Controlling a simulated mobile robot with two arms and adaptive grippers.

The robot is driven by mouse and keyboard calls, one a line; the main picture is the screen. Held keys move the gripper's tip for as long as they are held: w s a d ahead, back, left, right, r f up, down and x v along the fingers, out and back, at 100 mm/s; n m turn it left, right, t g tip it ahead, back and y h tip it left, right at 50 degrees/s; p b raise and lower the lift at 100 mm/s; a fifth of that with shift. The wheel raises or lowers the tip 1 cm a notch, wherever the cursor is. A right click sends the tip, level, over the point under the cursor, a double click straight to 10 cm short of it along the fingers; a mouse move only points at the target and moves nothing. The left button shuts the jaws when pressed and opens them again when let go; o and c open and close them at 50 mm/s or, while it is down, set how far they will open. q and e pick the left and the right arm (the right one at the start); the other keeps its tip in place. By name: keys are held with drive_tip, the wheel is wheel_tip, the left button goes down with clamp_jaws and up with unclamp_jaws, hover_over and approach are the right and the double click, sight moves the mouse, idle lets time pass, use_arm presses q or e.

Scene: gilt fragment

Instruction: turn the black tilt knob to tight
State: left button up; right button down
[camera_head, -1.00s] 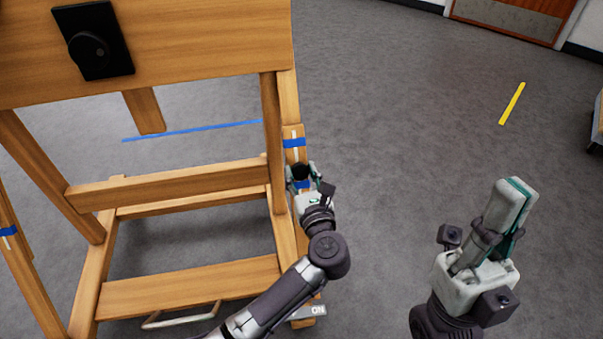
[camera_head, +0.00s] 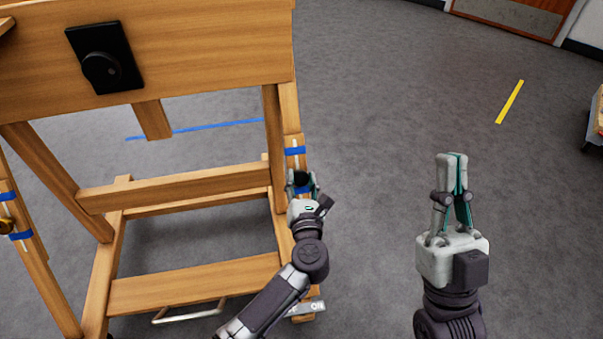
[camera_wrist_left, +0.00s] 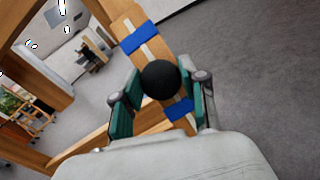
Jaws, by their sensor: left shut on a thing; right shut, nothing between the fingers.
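A round black knob (camera_wrist_left: 160,79) sits on the wooden side post of an easel-like frame, between two bands of blue tape. In the left wrist view it lies between the green-padded fingers of my left gripper (camera_wrist_left: 160,98), which is shut on it. In the head view my left gripper (camera_head: 303,186) is at this post, and the dark knob shows only partly. My right gripper (camera_head: 452,160) is shut and empty, pointing up over the floor at the right. I cannot read any tight marking at the knob.
The wooden frame (camera_head: 190,189) fills the left side. A black plate with another round black knob (camera_head: 101,68) is on its upper board.

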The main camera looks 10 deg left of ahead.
use_arm(q)
drive_tip(key=shift+r+m+h+p, duration=0.1)
drive_tip(key=shift+m+h+p, duration=0.4)
drive_tip(key=shift+m+p, duration=0.45)
use_arm(e)
drive_tip(key=w+f+g+h, duration=0.2)
drive_tip(key=w+f+g, duration=0.4)
use_arm(q)
drive_tip(key=shift+m+h+p, duration=0.3)
drive_tip(key=shift+m+p, duration=0.05)
drive_tip(key=shift+p, duration=0.25)
drive_tip(key=shift+m+h+p, duration=0.3)
drive_tip(key=shift+m+p, duration=0.3)
drive_tip(key=shift+f, duration=0.2)
use_arm(e)
wheel_tip(320, 180, down, 13)
drive_tip(key=s+d+g+h, duration=0.1)
drive_tip(key=g+h, duration=0.1)
drive_tip(key=g, duration=0.5)
drive_tip(key=shift+d+g+h, duration=0.25)
drive_tip(key=shift+g+h, duration=0.05)
drive_tip(key=shift+h, duration=0.1)
use_arm(q)
drive_tip(key=o, duration=1.1)
drive_tip(key=shift+s, duration=0.1)
drive_tip(key=s, duration=0.8)
drive_tip(key=s+r, duration=0.1)
drive_tip(key=s, duration=0.2)
drive_tip(key=shift+s+d, duration=0.4)
